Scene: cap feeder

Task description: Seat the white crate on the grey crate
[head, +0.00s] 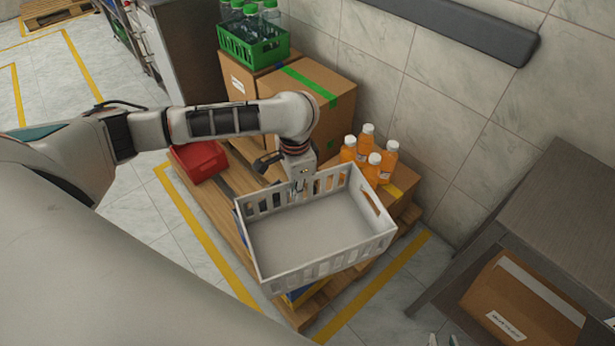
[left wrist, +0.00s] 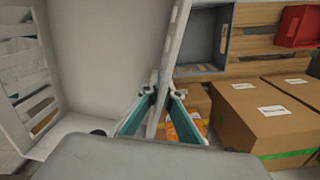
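The white crate (head: 318,232) is upright, open side up, above the wooden pallet in the head view. It fills the left of the left wrist view (left wrist: 95,55). My left gripper (head: 297,184) is at its far wall, with its teal fingers (left wrist: 163,92) on either side of that wall, closed on it. A grey, open crate (left wrist: 200,71) shows beyond that wall in the left wrist view. In the head view I cannot clearly make it out. Two fingertips of my right gripper (head: 442,340) show at the bottom edge, apart and empty, away from the crates.
Orange bottles (head: 370,157) stand on a carton right behind the white crate. A red bin (head: 199,160), cartons (head: 318,84) and a green bottle crate (head: 252,46) stand at the back. Blue and yellow parts show under the white crate. A grey table (head: 545,215) stands at right.

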